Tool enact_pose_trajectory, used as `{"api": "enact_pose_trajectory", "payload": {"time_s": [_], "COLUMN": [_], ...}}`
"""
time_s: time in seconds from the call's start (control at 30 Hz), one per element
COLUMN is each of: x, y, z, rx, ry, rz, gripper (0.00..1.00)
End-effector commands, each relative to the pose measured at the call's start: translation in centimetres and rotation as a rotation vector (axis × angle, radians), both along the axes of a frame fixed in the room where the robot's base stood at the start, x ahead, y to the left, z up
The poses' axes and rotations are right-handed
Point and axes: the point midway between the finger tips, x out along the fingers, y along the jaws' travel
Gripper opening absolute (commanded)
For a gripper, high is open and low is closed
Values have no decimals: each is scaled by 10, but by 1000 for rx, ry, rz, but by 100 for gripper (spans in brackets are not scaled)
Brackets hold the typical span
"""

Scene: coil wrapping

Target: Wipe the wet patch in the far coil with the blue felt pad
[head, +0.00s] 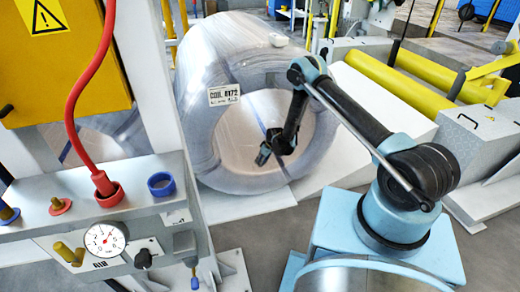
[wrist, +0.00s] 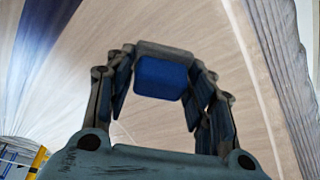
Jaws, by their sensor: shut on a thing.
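My arm reaches into the bore, and my gripper (head: 264,154) is in front of the pale inner wall. In the wrist view my gripper (wrist: 160,82) is shut on the blue felt pad (wrist: 160,80), held between the fingertips. The pale inner surface (wrist: 215,30) fills the background; I cannot tell whether the pad touches it. I cannot clearly make out a wet patch. The pad is too small to tell in the head view.
A panel (head: 50,235) with a gauge (head: 105,240), a red hose (head: 75,110) and coloured caps stands at the left. Part of another coil (head: 100,140) shows behind it.

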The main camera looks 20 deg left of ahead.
Motion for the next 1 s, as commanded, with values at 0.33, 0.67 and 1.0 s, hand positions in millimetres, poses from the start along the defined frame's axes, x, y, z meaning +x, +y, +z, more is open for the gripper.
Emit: {"api": "enact_pose_trajectory", "payload": {"time_s": [0.33, 0.67, 1.0], "x": [9, 11, 14], "y": [6, 5, 1], "z": [36, 69, 81], "rx": [15, 16, 16], "ry": [8, 9, 9], "rz": [4, 1, -3], "gripper": [22, 22, 22]}}
